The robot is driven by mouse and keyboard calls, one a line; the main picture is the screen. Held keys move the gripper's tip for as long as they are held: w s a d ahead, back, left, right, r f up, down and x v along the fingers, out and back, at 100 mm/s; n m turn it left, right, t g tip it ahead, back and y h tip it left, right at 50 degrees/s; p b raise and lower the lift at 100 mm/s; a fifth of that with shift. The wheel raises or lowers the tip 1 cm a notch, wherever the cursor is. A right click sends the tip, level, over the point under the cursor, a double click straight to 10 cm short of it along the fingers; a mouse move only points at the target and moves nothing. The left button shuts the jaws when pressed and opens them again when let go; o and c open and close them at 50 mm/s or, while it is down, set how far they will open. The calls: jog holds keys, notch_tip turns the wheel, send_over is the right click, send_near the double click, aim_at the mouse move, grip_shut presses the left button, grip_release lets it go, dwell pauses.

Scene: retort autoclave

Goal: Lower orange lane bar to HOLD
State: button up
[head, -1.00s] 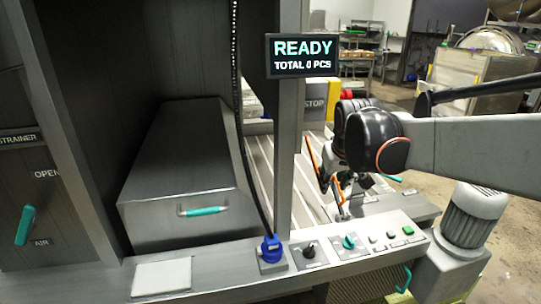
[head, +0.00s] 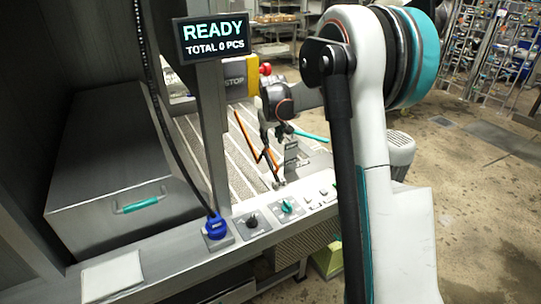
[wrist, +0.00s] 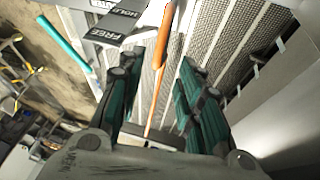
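The orange lane bar (head: 244,134) slopes over the ribbed lanes in the head view, beside my gripper (head: 268,158). In the wrist view the orange bar (wrist: 162,62) runs lengthwise through the gap between my gripper's fingers (wrist: 160,66). The teal-padded fingers are apart, with space visible on both sides of the bar, so they are open around its line in the picture. Whether any pad touches it I cannot tell. A dark plate marked HOLD (wrist: 124,13) and one marked FREE (wrist: 104,36) lie left of the bar in the wrist view.
A teal bar (head: 310,136) sticks out right of my gripper; it also shows in the wrist view (wrist: 64,44). A control panel with knobs (head: 286,206) runs along the front. A post with a READY screen (head: 214,39) stands left. Open floor (head: 480,210) lies right.

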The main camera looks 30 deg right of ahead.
aim_at(271, 154)
jog(key=b+x, duration=0.3)
jog(key=x, duration=1)
jog(key=shift+b, duration=0.4)
grip_shut()
